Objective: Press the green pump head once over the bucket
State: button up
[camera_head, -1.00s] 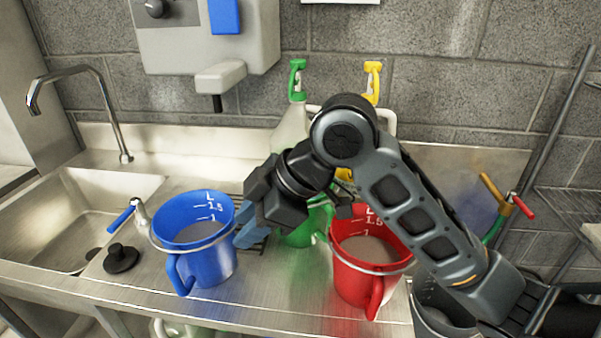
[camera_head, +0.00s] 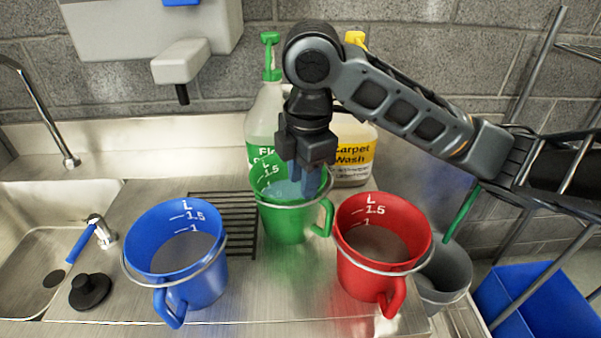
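The green pump head (camera_head: 270,55) tops a translucent bottle (camera_head: 265,112) with a green label at the back of the counter. A green measuring jug (camera_head: 285,218) stands in front of the bottle. My gripper (camera_head: 305,186) points down with its blue fingers over the mouth of the green jug, to the right of and below the pump head in the picture. I cannot tell whether the fingers are inside the rim or how far apart they are. A grey bucket (camera_head: 447,275) stands at the lower right, partly hidden by the red jug.
A blue jug (camera_head: 205,285) and a red jug (camera_head: 360,275) stand at the front. A yellow-topped carpet wash container (camera_head: 357,150) is behind my arm. A wall dispenser (camera_head: 180,62) hangs at upper left.

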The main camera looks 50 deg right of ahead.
aim_at(301, 214)
jog(key=shift+w+d+f, duration=0.1)
jog(key=shift+w+f, duration=0.1)
jog(key=shift+f, duration=1.75)
jog(key=shift+w+f, duration=0.15)
jog(key=shift+f, duration=1.8)
jog(key=shift+c, duration=0.5)
grip_shut()
